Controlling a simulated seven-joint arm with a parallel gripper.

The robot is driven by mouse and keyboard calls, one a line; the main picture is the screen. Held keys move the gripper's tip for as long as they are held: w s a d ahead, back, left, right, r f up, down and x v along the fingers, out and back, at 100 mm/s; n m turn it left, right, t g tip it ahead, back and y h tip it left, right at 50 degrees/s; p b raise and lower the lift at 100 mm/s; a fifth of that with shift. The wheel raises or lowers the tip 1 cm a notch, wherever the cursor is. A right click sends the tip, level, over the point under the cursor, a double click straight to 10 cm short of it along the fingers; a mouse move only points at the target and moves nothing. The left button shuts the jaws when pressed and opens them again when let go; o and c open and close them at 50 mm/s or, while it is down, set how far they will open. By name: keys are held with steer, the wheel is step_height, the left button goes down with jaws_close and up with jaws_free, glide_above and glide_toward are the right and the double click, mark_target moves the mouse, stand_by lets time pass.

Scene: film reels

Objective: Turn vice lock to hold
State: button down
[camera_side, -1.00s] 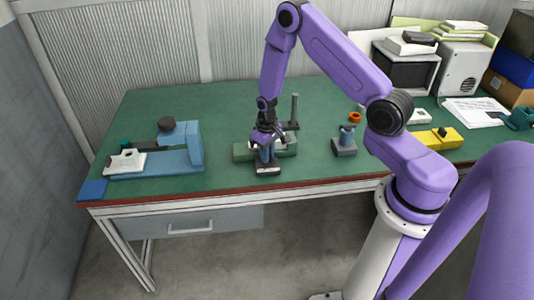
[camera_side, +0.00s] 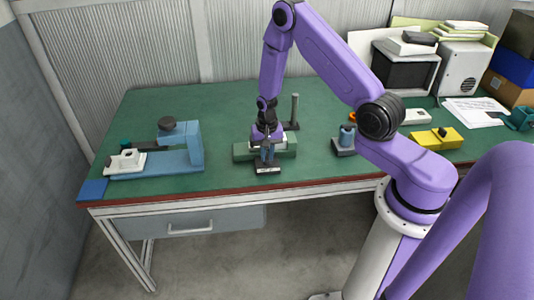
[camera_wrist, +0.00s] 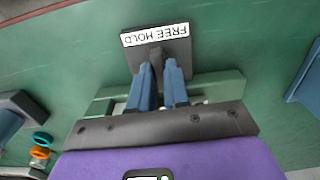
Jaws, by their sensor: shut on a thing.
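The green vice (camera_side: 286,148) sits mid-table near the front edge. Its dark lock plate (camera_side: 267,169) faces front. In the wrist view the plate (camera_wrist: 178,54) carries a white label (camera_wrist: 155,35) that appears to read FREE and HOLD, upside down. A dark lock lever (camera_wrist: 156,57) stands out from the plate. My gripper (camera_wrist: 158,70) has its two blue fingers on either side of the lever and is shut on it. In the side view my gripper (camera_side: 266,154) points down over the plate. The fingers partly hide the lever, and I cannot tell which word it points at.
A blue fixture (camera_side: 185,150) with a dark knob and white part stands left. An upright grey post (camera_side: 295,110) stands behind the vice. A small grey-blue block (camera_side: 344,147) and a yellow block (camera_side: 437,139) lie right. Table between the fixture and vice is clear.

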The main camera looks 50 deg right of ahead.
mark_target(267, 157)
stand_by(0.5)
steer(key=c, duration=1.1)
jaws_free()
steer(key=shift+r, duration=0.1)
step_height(267, 157, up, 17)
steer(key=shift+r, duration=0.15)
